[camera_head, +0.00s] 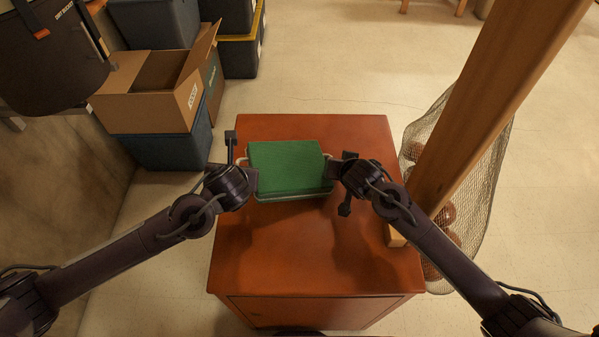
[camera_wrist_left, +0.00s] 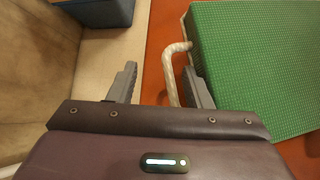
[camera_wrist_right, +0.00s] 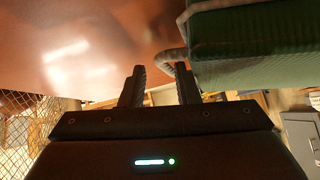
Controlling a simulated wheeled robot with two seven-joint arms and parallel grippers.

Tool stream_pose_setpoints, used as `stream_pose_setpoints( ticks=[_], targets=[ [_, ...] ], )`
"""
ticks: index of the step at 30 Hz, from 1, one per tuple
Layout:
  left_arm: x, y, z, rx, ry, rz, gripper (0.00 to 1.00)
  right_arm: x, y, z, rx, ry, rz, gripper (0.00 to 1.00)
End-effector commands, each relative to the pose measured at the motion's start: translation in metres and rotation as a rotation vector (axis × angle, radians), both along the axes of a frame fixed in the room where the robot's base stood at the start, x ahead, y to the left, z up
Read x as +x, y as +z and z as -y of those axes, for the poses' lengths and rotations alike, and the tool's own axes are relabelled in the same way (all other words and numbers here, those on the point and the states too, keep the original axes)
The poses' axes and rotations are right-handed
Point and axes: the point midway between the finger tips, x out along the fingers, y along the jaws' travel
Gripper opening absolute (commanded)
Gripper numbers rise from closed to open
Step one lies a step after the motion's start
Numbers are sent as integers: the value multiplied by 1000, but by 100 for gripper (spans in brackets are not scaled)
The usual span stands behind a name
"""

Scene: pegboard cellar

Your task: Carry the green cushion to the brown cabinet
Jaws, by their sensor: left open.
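The green cushion (camera_head: 288,167) lies flat on top of the brown cabinet (camera_head: 310,255), towards its far half. A pale rim shows under its near edge, and a pale looped handle sticks out at each side. My left gripper (camera_head: 241,163) is at the left handle. In the left wrist view its open fingers stand apart with the handle (camera_wrist_left: 172,72) between them, nearer the right finger. My right gripper (camera_head: 340,168) is at the right handle. In the right wrist view its fingers are apart, with the handle (camera_wrist_right: 168,57) at their tips; clear contact does not show.
An open cardboard box (camera_head: 150,95) on a blue bin (camera_head: 170,148) and dark bins stand at the back left. A wooden post (camera_head: 490,105) and a net of balls (camera_head: 445,215) stand close to the cabinet's right. The cabinet top's near half is clear.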

Motion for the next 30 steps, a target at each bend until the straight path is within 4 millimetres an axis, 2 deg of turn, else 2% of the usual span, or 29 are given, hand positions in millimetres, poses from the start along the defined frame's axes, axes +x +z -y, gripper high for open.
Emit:
stream_pose_setpoints(
  ticks=[1,11,18,30],
  targets=[
    [-3,2,15,-21,-33,4,63,-4,3,-12,15,22,3,47],
    [-3,2,15,-21,-33,4,62,-34,31,-5,14,20,3,45],
    [-3,2,15,-20,-33,4,63,-54,51,0,12,17,4,48],
    [-3,4,14,-23,-28,7,63,-59,57,2,11,16,3,50]
  ],
)
